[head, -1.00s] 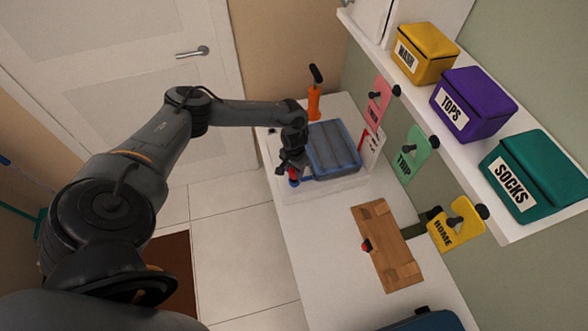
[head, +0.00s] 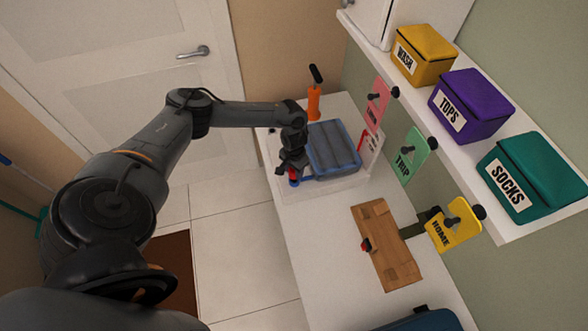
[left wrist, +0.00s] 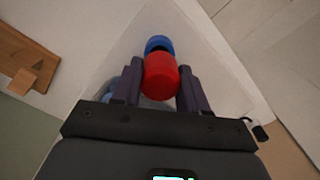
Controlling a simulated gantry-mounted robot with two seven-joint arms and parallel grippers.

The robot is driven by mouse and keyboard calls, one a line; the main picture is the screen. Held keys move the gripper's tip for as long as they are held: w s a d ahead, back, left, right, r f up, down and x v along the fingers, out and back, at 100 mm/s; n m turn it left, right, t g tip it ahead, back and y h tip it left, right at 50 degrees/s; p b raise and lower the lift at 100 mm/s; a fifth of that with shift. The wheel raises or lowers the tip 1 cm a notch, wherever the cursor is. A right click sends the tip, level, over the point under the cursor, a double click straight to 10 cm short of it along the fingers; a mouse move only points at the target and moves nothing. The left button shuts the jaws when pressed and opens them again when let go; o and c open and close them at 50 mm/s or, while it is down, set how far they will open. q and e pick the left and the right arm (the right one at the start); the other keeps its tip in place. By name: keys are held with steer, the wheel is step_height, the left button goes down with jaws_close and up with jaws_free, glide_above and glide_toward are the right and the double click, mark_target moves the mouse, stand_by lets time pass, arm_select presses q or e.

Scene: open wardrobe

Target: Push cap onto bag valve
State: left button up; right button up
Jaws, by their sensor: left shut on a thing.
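The bag (head: 333,148) is grey with a blue edge and lies at the far end of the white counter. My left gripper (head: 293,174) is at the bag's near left corner and points down. In the left wrist view its fingers (left wrist: 160,88) are shut on the red cap (left wrist: 160,76). The blue valve (left wrist: 159,44) shows just beyond the cap, in line with it. The cap seems to touch or overlap the valve; I cannot tell how far it is seated. My right gripper is not in view.
An orange pump-like tool (head: 314,101) stands behind the bag. A wooden block (head: 385,245) lies nearer on the white counter (head: 325,220). Coloured tags, including a yellow HOME tag (head: 454,225), hang along the wall. A shelf above holds yellow, purple (head: 470,105) and teal boxes.

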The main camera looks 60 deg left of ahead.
mark_target(294, 174)
arm_select(q)
steer(key=shift+f, duration=0.1)
stand_by(0.5)
steer(key=shift+f+b, duration=0.55)
steer(key=shift+f, duration=0.9)
steer(key=o, duration=1.3)
steer(key=shift+c, duration=0.2)
steer(key=shift+r, duration=0.1)
step_height(294, 174, up, 11)
steer(key=shift+f+p, duration=0.15)
steer(key=shift+p, duration=0.6)
